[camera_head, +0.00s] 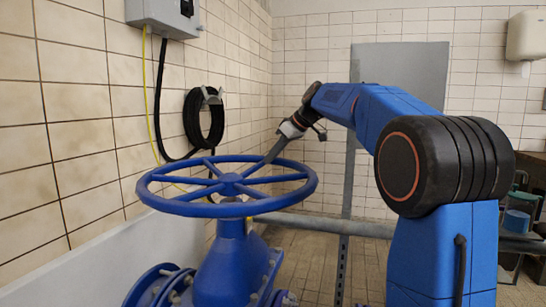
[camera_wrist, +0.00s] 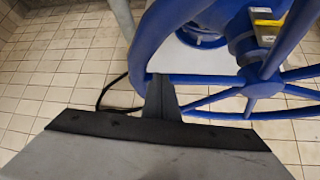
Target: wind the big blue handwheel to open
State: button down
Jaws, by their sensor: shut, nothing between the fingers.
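The big blue handwheel (camera_head: 231,184) lies flat on top of a blue valve body (camera_head: 232,255), with several spokes running from its hub to the rim. In the wrist view the wheel (camera_wrist: 262,90) fills the upper right. My gripper (camera_head: 268,160) reaches down to the far right part of the wheel, its tip close to the rim and a spoke. In the wrist view the narrow shut fingers (camera_wrist: 160,85) show beside the inner edge of the rim, near a spoke. I cannot tell whether they touch the wheel. Nothing is held.
A tiled wall with a grey box (camera_head: 166,15) and a coiled black hose (camera_head: 203,118) stands left of the wheel. A grey pipe (camera_head: 320,224) runs behind the valve, with an upright post (camera_head: 342,270) below it. Tiled floor is open between valve and my arm.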

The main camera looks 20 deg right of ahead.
jog(key=shift+w, duration=0.1)
jog(key=w+a+n+g+y, duration=0.2)
jog(key=w+a+n+g, duration=0.1)
jog(key=w+a+n, duration=0.35)
jog(key=n+g+y, duration=0.1)
jog(key=n+g, duration=0.2)
send_near(173, 169)
jog(key=d+f+x, duration=0.1)
jog(key=x, duration=0.4)
jog(key=shift+s+a, duration=0.1)
jog(key=shift+a, duration=0.85)
jog(key=shift+r, duration=0.1)
